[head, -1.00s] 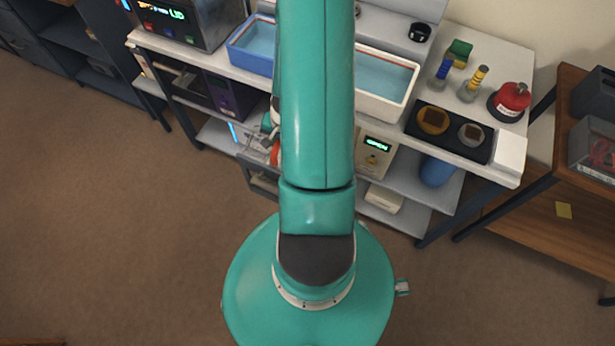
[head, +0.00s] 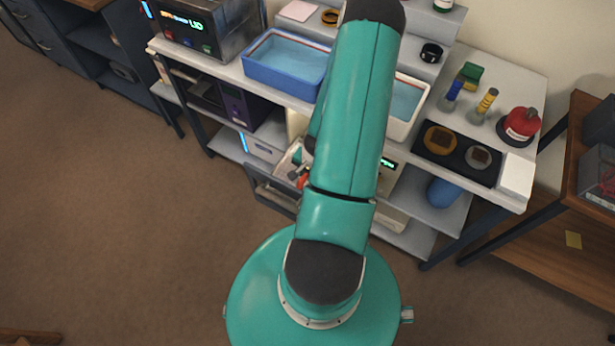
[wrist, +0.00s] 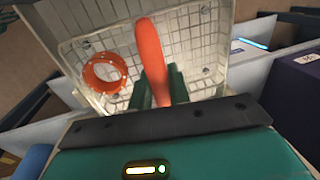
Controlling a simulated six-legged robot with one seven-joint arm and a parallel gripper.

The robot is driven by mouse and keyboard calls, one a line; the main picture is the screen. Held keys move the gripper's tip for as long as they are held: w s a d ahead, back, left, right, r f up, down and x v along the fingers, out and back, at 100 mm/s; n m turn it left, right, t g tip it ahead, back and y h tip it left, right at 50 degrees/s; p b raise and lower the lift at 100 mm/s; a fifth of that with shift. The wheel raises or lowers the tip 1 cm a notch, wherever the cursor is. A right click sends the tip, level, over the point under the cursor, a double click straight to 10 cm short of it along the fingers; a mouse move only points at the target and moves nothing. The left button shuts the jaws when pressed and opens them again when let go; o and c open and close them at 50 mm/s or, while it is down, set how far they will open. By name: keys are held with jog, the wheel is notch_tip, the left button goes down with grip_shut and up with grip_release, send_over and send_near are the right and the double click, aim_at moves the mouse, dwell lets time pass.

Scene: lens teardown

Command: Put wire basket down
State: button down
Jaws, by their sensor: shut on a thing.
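The wire basket (wrist: 205,45), a pale mesh basket, fills the upper middle of the wrist view, tilted in the picture. An orange ring (wrist: 104,72) lies inside it at the left. My gripper (wrist: 155,88) is shut on the basket's orange upright handle (wrist: 150,50), with its green fingers on either side. In the head view my arm covers most of the gripper and basket. A bit of orange (head: 304,180) shows beside my arm, in front of the bench's lower shelf. The basket's underside is hidden.
The bench top holds a blue tub (head: 285,68), a white tub (head: 408,108), a black pad (head: 458,152) with two round parts, and a red bottle (head: 521,124). An open drawer (head: 272,190) juts out below. A purple box (head: 243,107) stands on the shelf.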

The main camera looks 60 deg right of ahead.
notch_tip(320, 180, down, 2)
jog(key=shift+f, duration=0.1)
jog(key=c, duration=1.3)
grip_release()
jog(key=r, duration=0.4)
jog(key=s+r, duration=0.1)
jog(key=r, duration=0.3)
jog(key=s+r, duration=0.1)
jog(key=r, duration=0.3)
jog(key=shift+s, duration=0.1)
